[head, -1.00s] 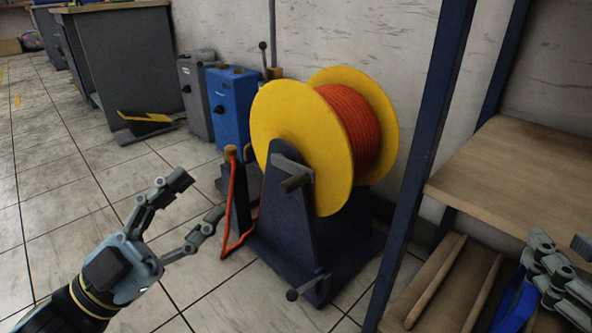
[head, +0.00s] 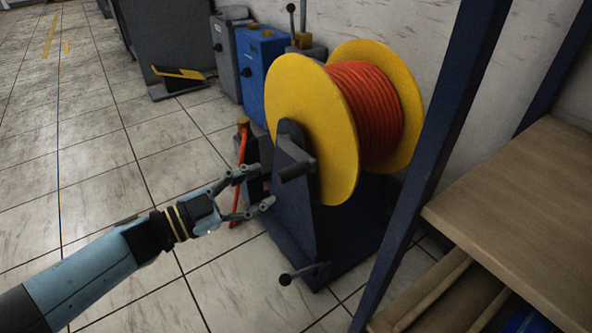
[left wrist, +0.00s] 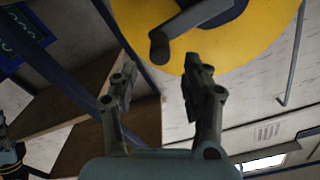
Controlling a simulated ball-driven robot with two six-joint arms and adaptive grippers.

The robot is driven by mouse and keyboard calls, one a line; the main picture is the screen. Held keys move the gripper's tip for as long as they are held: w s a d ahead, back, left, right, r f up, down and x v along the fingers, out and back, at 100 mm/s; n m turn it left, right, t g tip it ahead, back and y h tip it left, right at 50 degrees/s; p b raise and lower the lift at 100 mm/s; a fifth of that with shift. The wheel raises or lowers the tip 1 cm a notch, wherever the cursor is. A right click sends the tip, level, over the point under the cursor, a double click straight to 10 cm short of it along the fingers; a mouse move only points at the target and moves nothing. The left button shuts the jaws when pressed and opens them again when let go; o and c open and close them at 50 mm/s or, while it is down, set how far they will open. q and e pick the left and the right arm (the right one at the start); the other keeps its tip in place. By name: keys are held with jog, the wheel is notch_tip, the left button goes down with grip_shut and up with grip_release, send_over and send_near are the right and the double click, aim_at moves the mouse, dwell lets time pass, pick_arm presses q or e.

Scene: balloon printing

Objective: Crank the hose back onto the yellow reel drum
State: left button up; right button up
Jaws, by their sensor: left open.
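The yellow reel drum (head: 310,125) stands on a dark blue stand (head: 300,215), with the orange-red hose (head: 365,110) wound around its core. A length of hose (head: 240,165) hangs down beside the stand at its left. The grey crank handle (head: 297,169) sticks out from the drum's near face; it also shows in the left wrist view (left wrist: 160,47). My left gripper (head: 268,188) is open and empty, just left of and slightly below the handle, apart from it. In the left wrist view its fingers (left wrist: 160,88) point toward the drum. My right gripper is not in the head view.
A blue box (head: 262,80) and a grey box (head: 227,55) stand behind the reel. A dark blue post (head: 445,130) and wooden shelf (head: 520,200) stand close at the right. A lever (head: 300,274) sticks out low on the stand.

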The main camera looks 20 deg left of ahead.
aim_at(283, 177)
pick_arm(q)
jog(key=b+x, duration=0.1)
jog(key=x, duration=0.5)
jog(key=shift+w+d+f+b, duration=0.1)
jog(key=shift+f+b, duration=0.05)
jog(key=shift+b, duration=0.2)
jog(key=shift+x, duration=0.9)
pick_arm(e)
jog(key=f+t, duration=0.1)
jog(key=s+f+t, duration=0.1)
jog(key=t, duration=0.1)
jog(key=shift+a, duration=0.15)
pick_arm(q)
grip_shut()
